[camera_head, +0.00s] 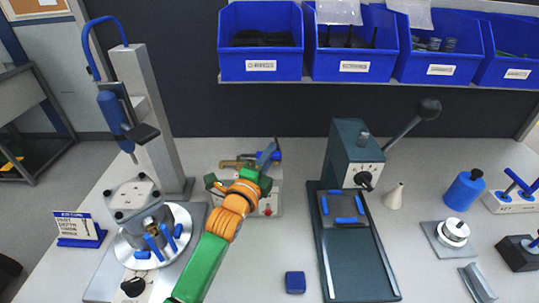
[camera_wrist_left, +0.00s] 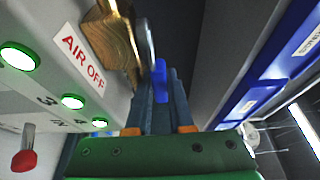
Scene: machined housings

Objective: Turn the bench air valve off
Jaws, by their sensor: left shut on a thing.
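The bench air valve sits on a light grey box (camera_head: 270,203) at the middle of the bench. The head view shows a small brass part (camera_head: 232,164) and a blue handle (camera_head: 275,155) there. My left gripper (camera_head: 266,158) is at the valve. In the left wrist view its fingers (camera_wrist_left: 162,92) are shut on the blue-ended handle (camera_wrist_left: 160,72). The fingers and arm hide part of the handle and box. My right gripper is not in view.
A dark press (camera_head: 352,150) stands right of the valve; a column fixture with a round plate (camera_head: 184,225) stands left. Blue bins (camera_head: 260,42) hang behind. A blue block (camera_head: 295,282) lies in front. Green-ringed buttons (camera_wrist_left: 20,57) and a red knob (camera_wrist_left: 25,160) are near the valve.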

